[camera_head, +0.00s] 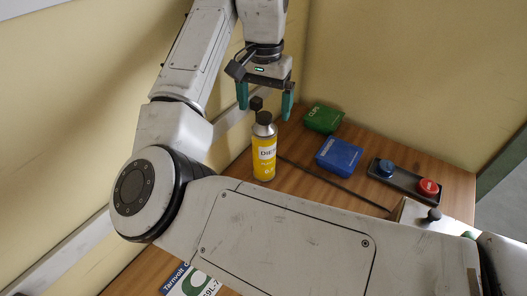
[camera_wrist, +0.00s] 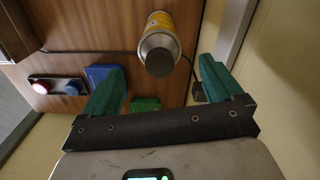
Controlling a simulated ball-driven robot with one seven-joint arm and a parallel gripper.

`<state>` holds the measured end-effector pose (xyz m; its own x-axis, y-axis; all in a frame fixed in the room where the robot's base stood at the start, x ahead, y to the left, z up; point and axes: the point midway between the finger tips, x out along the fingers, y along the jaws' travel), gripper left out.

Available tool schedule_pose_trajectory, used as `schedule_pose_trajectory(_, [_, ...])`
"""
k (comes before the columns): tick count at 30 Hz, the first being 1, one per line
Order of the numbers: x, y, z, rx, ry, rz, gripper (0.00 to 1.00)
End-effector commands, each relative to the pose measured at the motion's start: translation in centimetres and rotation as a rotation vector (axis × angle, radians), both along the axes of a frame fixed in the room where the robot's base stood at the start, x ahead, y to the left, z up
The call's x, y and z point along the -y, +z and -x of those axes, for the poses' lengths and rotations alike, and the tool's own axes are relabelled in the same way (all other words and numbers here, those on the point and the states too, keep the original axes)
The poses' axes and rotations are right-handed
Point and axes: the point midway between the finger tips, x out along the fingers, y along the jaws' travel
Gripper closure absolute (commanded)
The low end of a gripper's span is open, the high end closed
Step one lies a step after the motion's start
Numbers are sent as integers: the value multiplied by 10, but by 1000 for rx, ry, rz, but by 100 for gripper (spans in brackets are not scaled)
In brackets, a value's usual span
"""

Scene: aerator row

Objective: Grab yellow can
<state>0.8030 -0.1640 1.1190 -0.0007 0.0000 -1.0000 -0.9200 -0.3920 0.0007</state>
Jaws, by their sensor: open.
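A yellow can (camera_head: 264,155) with a grey shoulder and dark cap stands upright on the wooden table. It also shows in the wrist view (camera_wrist: 160,32), seen from above with its dark cap towards the camera. My gripper (camera_head: 266,102) is open and empty, with its green fingers pointing down. In the head view its fingers are around the height of the can's cap or above it. In the wrist view the can lies beyond the gap between the two fingers (camera_wrist: 160,85), and neither finger visibly touches it.
A green box (camera_head: 323,118) and a blue box (camera_head: 339,156) lie right of the can. A dark panel with a blue button (camera_head: 387,167) and a red button (camera_head: 428,187) is further right. A dark rod or cable (camera_head: 335,184) crosses the table. Walls stand close behind and left.

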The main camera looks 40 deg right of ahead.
Motion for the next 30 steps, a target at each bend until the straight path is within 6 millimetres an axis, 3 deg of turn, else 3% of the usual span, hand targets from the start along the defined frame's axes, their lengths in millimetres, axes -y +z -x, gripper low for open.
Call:
schedule_pose_trajectory(8, [0, -18, 0, -1, 1, 0, 7])
schedule_pose_trajectory(18, [-1, -62, 0, -1, 2, -1, 7])
schedule_pose_trajectory(26, [0, -67, 0, 1, 0, 0, 7])
schedule_pose_trajectory(30, [0, -67, 0, 1, 0, 0, 19])
